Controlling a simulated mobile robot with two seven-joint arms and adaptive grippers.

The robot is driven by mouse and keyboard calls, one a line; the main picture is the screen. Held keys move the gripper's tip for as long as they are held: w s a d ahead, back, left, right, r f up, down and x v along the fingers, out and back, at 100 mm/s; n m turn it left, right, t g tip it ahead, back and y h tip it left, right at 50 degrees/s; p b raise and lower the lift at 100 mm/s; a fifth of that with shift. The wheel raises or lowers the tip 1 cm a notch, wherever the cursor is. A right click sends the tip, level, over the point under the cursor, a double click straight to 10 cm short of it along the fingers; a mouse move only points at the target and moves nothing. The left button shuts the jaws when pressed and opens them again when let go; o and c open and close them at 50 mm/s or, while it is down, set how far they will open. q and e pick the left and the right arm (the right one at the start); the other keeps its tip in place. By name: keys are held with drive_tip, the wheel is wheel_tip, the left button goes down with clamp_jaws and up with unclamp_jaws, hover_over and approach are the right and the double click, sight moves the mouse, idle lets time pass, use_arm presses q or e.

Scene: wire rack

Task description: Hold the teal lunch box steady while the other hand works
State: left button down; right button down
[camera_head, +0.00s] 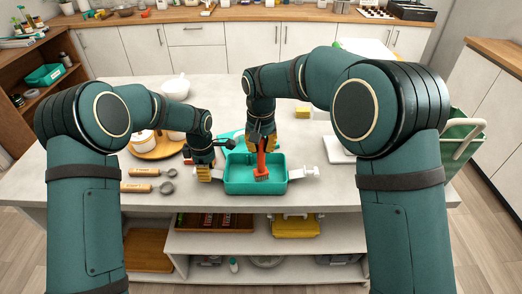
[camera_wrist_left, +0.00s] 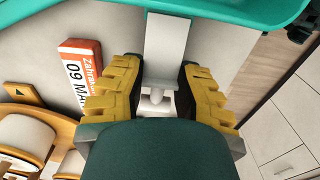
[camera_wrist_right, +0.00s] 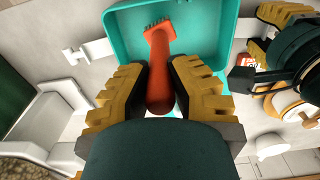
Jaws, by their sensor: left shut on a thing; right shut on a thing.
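The teal lunch box (camera_head: 238,187) sits open on the pale worktop, a white latch flap (camera_head: 308,172) sticking out on its right. My left gripper (camera_head: 204,174) is at the box's left side, shut on the white left latch flap (camera_wrist_left: 167,45), which runs between its yellow-padded fingers. The box's teal rim (camera_wrist_left: 225,10) crosses the top of the left wrist view. My right gripper (camera_head: 261,142) is above the box, shut on an orange-red brush (camera_wrist_right: 160,75). The brush's head points down into the box; whether it touches the floor is unclear.
Left of the box are two wooden-handled spoons (camera_head: 145,187), a round wooden tray (camera_head: 158,150) with white vessels, and an orange-and-white date label (camera_wrist_left: 80,68). A white piece (camera_head: 340,148) and a yellow sponge-like block (camera_head: 302,113) are to the right. The front worktop edge is close.

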drive_tip(key=shift+r, duration=2.55)
use_arm(q)
drive_tip(key=c, duration=0.7)
unclamp_jaws()
wheel_tip(320, 180, up, 12)
use_arm(e)
drive_tip(key=shift+f, duration=0.1)
